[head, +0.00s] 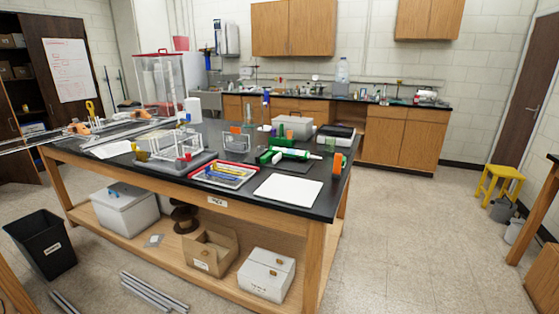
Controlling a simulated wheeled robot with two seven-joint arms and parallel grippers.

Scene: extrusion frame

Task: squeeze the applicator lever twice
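The applicator (290,153) appears to be the green and white tool lying on the dark worktable (335,187), right of the middle of the table. It is too small to tell its lever apart from its body. Neither of my grippers shows in the head view, and nothing is seen touching the applicator.
A white sheet (288,190) and a red-rimmed tray (226,174) lie at the table's front. A wire frame (182,146) stands to the left, and a lidded grey box (292,126) stands behind the applicator. A black bin (40,245) stands on the floor at left.

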